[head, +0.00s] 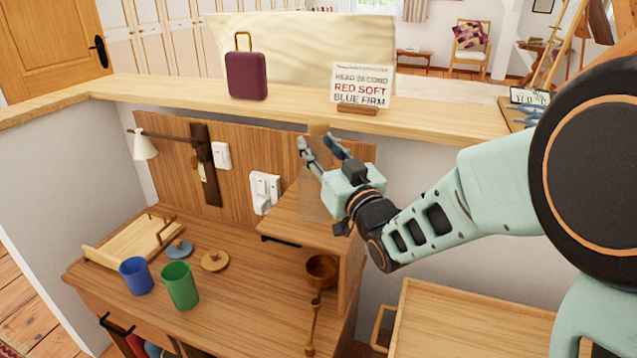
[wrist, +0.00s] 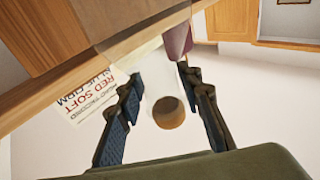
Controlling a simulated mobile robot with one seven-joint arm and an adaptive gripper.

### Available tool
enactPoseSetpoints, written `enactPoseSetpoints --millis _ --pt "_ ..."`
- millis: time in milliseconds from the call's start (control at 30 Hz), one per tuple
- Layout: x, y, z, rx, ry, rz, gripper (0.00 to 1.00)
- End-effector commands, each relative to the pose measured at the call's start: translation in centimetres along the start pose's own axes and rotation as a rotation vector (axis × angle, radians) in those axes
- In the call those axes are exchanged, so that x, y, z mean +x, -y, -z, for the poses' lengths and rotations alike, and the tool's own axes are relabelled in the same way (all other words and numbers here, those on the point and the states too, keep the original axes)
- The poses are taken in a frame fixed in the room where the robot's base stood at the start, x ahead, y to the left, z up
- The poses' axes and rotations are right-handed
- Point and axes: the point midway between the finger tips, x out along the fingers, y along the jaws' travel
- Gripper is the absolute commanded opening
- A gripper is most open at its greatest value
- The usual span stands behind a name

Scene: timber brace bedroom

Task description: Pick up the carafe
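The carafe (head: 314,203) looks like a clear, faintly tinted glass vessel with a round cork stopper. It stands upright on the raised wooden shelf of the desk, partly hidden behind my gripper (head: 320,147). In the wrist view its cork (wrist: 168,112) shows between the two fingers of my gripper (wrist: 160,75), with a gap on each side. The fingers are apart and empty. The clear glass is hard to make out, so I cannot tell how close the fingers are to its neck.
A blue cup (head: 136,276), a green cup (head: 180,286), lids and a wooden tray (head: 130,243) are on the desk. A brown bowl (head: 322,271) is beside the shelf. A sign (head: 361,86) and a maroon case (head: 246,76) stand on the ledge behind.

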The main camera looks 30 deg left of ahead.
Motion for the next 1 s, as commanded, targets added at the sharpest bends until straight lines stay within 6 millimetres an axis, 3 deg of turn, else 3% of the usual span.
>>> enactPoseSetpoints --millis 33,267,833,1000 --pt "0.0 0.0 0.0 0.0 0.0 0.0 0.26" --pt "0.0 0.0 0.0 0.0 0.0 0.0 0.0" --pt "0.1 0.0 0.5 -0.001 -0.006 0.0 0.0" --pt "0.5 0.0 1.5 -0.001 -0.007 -0.001 0.0"
